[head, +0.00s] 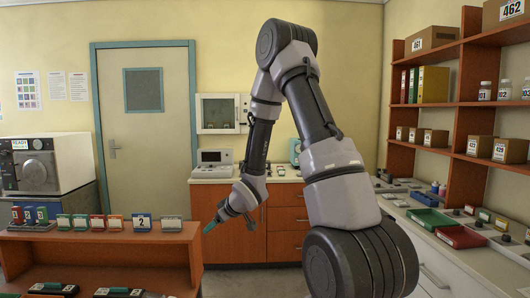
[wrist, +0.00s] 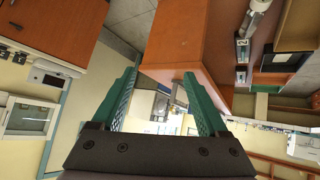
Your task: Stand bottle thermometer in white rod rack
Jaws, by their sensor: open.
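My gripper (head: 211,226) hangs in front of the back cabinet in the head view, its teal fingertips pointing down to the left. In the wrist view my gripper (wrist: 163,82) shows its two teal fingers wide apart with nothing between them. I cannot make out the bottle thermometer or the white rod rack in either view. Items on the right counter are small, and my arm hides part of the back and right counters.
A low orange shelf unit (head: 100,240) with several small coloured blocks stands at left. A right counter holds a green tray (head: 430,219) and a red tray (head: 461,237). A white instrument (head: 212,164) sits on the back counter. Floor shows between the shelf unit and back cabinet.

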